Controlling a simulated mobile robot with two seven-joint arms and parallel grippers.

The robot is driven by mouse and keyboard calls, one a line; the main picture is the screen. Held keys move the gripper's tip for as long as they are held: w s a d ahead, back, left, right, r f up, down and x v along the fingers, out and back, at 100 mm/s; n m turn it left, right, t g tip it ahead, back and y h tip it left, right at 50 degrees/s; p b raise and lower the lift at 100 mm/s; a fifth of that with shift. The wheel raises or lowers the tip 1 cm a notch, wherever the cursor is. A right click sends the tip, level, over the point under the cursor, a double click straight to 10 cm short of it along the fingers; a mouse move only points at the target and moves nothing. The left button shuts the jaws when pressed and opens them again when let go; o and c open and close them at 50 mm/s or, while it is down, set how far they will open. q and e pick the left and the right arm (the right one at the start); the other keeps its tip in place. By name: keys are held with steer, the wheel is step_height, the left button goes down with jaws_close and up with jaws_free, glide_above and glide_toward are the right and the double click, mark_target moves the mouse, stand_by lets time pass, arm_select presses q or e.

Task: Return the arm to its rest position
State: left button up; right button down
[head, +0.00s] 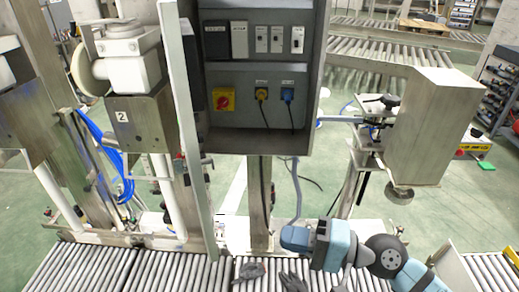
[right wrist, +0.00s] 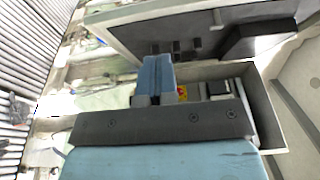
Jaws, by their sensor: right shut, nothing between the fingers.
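My right gripper (head: 294,238) is at the lower middle of the head view, on the blue and dark grey right arm that comes in from the lower right. It points left, above the far edge of the roller conveyor (head: 100,268). In the right wrist view its blue fingers (right wrist: 155,78) are together, with nothing between them. The gripper appears clear of the things around it. My left gripper is not in view.
A grey electrical cabinet (head: 232,55) with switches and plugs stands behind the conveyor. Dark crumpled items, perhaps gloves (head: 250,271), lie on the rollers. A machine with a beige housing (head: 430,125) is at the right. Green floor (head: 335,185) shows between the frames.

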steer(key=d+f+n+t+h+p, duration=0.1)
steer(key=d+f+t+h, duration=0.25)
steer(key=f, duration=0.45)
steer(key=d+f+n+t+h+p, duration=0.1)
steer(key=d+f+t+h, duration=0.1)
steer(key=f+h, duration=0.5)
steer(key=s+d+f+n+h+p, duration=0.1)
steer(key=s+d+f+n+h, duration=0.2)
steer(key=s+d+f, duration=0.3)
steer(key=s+f+n, duration=0.1)
steer(key=s+f, duration=0.2)
steer(key=f, duration=0.4)
steer(key=shift+s+f+n, duration=0.15)
steer(key=shift+s+n, duration=0.15)
steer(key=shift+s, duration=0.05)
steer(key=shift+h, duration=0.25)
steer(key=c, duration=1.8)
jaws_free()
steer(key=shift+c, duration=0.2)
